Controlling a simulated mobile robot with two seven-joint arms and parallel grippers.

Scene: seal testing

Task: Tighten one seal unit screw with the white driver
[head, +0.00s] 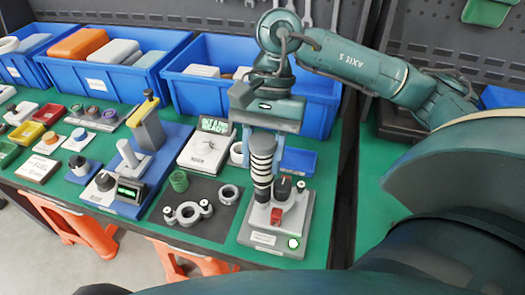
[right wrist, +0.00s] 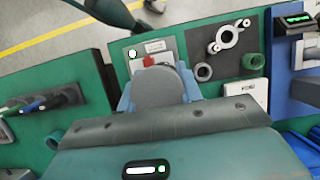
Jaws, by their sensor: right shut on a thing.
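My right gripper (head: 262,143) points down and is shut on the white driver (head: 262,165), which has a white handle with black bands. The driver is nearly upright over the left part of the seal unit (head: 262,238), a grey block with a red part (head: 276,216) and a dark knob. The driver's lower end is at the block, but I cannot tell whether it touches a screw. In the right wrist view, the driver's grey round end (right wrist: 160,88) sits between the blue fingers, partly hiding the seal unit (right wrist: 150,46). My left gripper is out of view.
A dark mat (head: 205,222) with a metal flange (head: 187,213) and rings lies left of the seal unit. A white device (head: 205,150) and a blue tester (head: 130,190) stand near it. Blue bins (head: 205,98) line the back. Green table shows around the block.

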